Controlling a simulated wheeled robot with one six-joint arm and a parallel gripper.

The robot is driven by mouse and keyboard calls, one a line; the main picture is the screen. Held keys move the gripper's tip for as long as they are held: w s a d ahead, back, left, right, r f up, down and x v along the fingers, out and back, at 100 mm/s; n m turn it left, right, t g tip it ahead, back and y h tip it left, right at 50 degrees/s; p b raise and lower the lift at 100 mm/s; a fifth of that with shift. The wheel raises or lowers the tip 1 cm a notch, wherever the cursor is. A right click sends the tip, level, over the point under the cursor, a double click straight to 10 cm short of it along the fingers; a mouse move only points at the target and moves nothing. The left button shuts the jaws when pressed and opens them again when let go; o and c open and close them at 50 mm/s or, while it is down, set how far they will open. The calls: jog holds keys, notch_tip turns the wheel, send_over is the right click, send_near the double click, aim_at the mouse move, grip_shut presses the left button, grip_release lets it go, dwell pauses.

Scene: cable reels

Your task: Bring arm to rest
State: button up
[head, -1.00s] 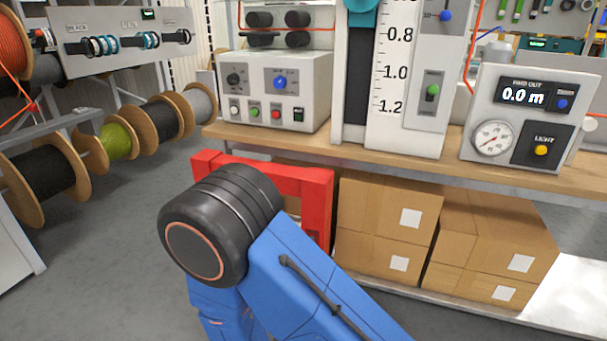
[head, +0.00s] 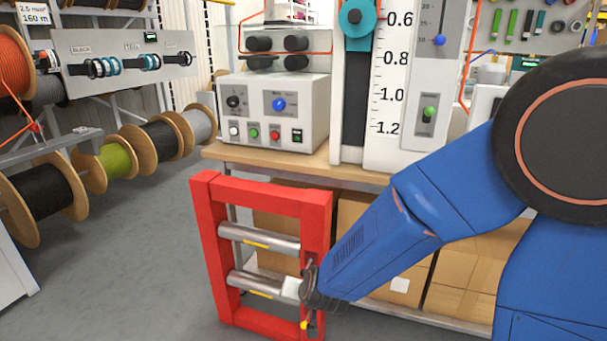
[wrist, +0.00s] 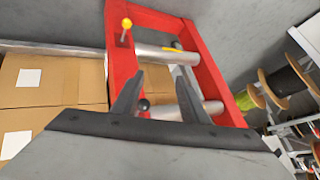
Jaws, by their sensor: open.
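My arm, with its blue links, reaches from the right side of the head view down to the red frame. My gripper (wrist: 160,80) shows in the wrist view, its two dark fingers spread apart with nothing held between them. Its fingers point toward the red frame with metal rollers (wrist: 215,62), which lies beyond them; whether they touch it I cannot tell. In the head view the arm's end overlaps the right post of the red frame (head: 207,235), and the fingers cannot be made out clearly.
The workbench (head: 265,157) carries a control box (head: 275,112) and a tall scale (head: 390,80). Cardboard boxes (head: 455,275) sit under it, partly behind my arm. Cable reels (head: 45,190) line the left. Grey floor (head: 110,270) between reels and frame is clear.

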jog(key=s+d+r+n+g, duration=0.1)
jog(key=s+d+r, duration=0.2)
jog(key=d+r, duration=0.4)
jog(key=s+d+r+n, duration=0.1)
jog(key=s+d+r, duration=0.2)
jog(key=d+r, duration=0.35)
jog(key=s+d+r+h, duration=0.1)
jog(key=s+d+r, duration=0.1)
jog(key=s+d, duration=0.6)
jog(key=s+d+r+g+h, duration=0.1)
jog(key=s+d+r+h, duration=0.1)
jog(key=s+d, duration=0.7)
jog(key=shift+d+r+m+g, duration=0.25)
jog(key=shift+r+m+g, duration=0.05)
jog(key=shift+r, duration=0.55)
jog(key=shift+s, duration=0.1)
